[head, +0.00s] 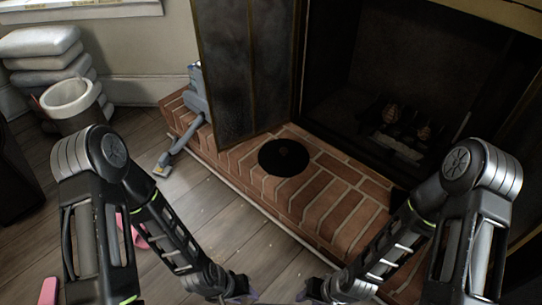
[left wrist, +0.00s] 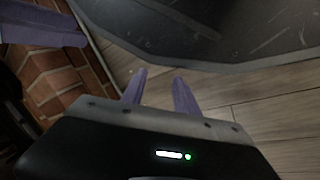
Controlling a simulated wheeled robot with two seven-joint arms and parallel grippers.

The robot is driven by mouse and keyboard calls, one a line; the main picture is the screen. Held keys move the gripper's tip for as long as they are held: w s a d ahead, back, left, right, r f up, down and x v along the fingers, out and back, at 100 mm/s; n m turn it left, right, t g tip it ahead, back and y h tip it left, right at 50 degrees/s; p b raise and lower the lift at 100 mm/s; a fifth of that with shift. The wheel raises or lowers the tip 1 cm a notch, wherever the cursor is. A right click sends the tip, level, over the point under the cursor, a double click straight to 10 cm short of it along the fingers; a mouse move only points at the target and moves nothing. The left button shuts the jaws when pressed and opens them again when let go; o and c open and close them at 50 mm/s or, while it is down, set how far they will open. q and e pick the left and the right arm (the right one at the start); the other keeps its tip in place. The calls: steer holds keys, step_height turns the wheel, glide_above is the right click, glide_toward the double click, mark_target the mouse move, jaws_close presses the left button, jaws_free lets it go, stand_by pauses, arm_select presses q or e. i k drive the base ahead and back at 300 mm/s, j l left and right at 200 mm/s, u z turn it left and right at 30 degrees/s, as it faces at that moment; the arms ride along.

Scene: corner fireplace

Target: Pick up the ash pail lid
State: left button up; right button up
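The ash pail lid appears to be the flat black round disc (head: 284,157), which lies on the brick hearth in front of the firebox. A small spot shows near its middle. My left gripper (head: 238,291) is low in the head view, below and nearer than the disc and apart from it. In the left wrist view the left gripper (left wrist: 160,88) shows two purple fingers apart with nothing between them. My right gripper (head: 308,293) is at the bottom edge of the head view, mostly hidden, so its opening cannot be told. The disc is not recognizable in the left wrist view.
The brick hearth (head: 338,205) has a raised front edge. A dark open fireplace door (head: 240,70) stands behind the disc. A blue-grey long-handled tool (head: 185,135) leans at the hearth's left. A pale-rimmed pail (head: 72,112) stands by stacked bags (head: 45,50). Pink items (head: 48,290) lie on the floor.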

mark_target(280, 158)
steer(key=k+l, duration=0.15)
steer(key=k, duration=0.25)
steer(key=z, duration=2.3)
